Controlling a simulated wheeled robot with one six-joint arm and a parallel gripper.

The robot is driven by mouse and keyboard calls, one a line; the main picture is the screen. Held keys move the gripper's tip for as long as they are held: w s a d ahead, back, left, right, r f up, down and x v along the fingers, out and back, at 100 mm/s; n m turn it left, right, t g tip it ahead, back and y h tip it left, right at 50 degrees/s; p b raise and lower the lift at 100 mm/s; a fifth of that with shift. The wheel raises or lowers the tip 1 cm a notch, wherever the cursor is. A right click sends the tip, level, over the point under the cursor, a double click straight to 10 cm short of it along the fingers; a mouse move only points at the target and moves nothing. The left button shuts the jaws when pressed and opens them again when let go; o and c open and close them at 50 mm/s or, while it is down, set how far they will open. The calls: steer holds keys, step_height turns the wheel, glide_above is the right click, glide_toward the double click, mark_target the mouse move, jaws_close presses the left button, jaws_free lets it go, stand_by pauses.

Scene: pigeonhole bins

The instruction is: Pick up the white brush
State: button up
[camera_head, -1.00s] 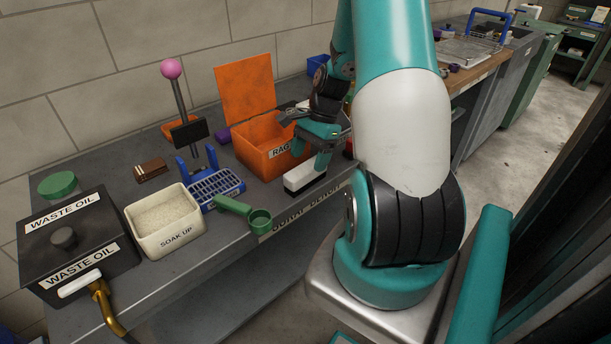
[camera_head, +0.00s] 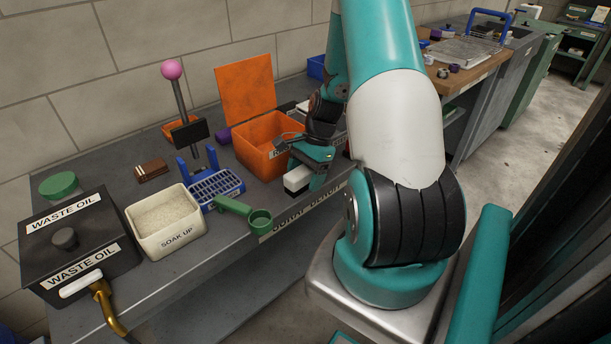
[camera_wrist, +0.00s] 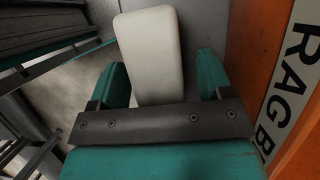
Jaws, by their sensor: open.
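The white brush (camera_head: 297,178) lies on the grey bench near its front edge, just in front of the orange rag bin. It is a white block with a dark underside in the head view. My gripper (camera_head: 312,168) is low over the brush and partly hides it. In the wrist view the white top of the brush (camera_wrist: 152,50) lies between the two teal fingers of my gripper (camera_wrist: 162,84). The fingers are open, with a gap on each side of the brush. Its near end is hidden behind the gripper's grey bar.
The orange rag bin (camera_head: 262,150) with its lid up stands close beside the gripper; its wall (camera_wrist: 262,60) fills the wrist view's right side. A green scoop (camera_head: 240,212), a soak-up tub (camera_head: 165,240) and a blue rack (camera_head: 215,188) stand to the left.

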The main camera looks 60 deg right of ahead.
steer(key=shift+f, duration=0.1)
steer(key=shift+c, duration=0.4)
steer(key=c, duration=0.9)
steer(key=shift+c, duration=0.2)
step_height(320, 180, up, 21)
steer(key=p, duration=0.1)
steer(key=shift+f, duration=0.2)
steer(key=shift+o, duration=1.4)
steer(key=shift+c, duration=0.9)
steer(key=b, duration=0.6)
glide_above(299, 172)
steer(key=d, duration=0.2)
steer(key=shift+s+f, duration=0.15)
steer(key=shift+f, duration=6.4)
